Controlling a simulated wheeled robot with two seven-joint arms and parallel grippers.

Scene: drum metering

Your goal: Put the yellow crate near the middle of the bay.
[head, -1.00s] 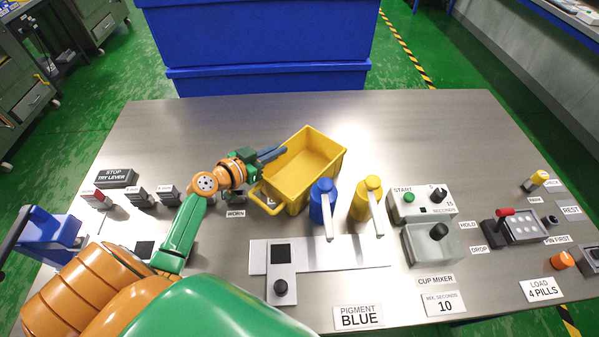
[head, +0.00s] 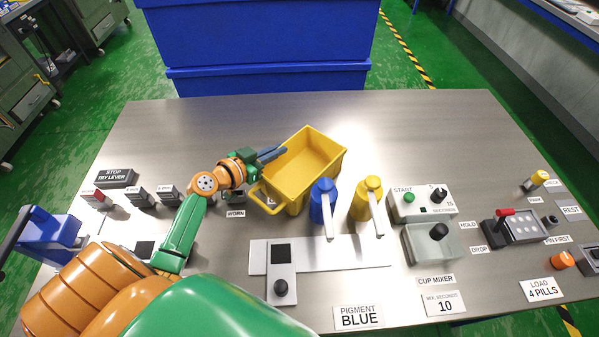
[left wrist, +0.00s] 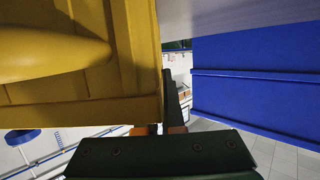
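The yellow crate (head: 327,173) stands upright and empty on the grey table, a little right of the middle of the head view. Its handle (head: 262,197) points to the front left. My left gripper (head: 272,153) is at the crate's left side, by its upper wall, with its fingers close together and nothing seen between them. In the left wrist view the crate (left wrist: 80,75) fills the upper left, and the dark fingers (left wrist: 173,100) are right beside its edge. I cannot tell whether they touch it. My right gripper is not in view.
A blue pump bottle (head: 321,205) and a yellow one (head: 364,200) stand close in front of the crate. The mixer controls (head: 425,203) are to the right. Large blue bins (head: 265,60) stand behind the table (head: 430,125). The table's back right is clear.

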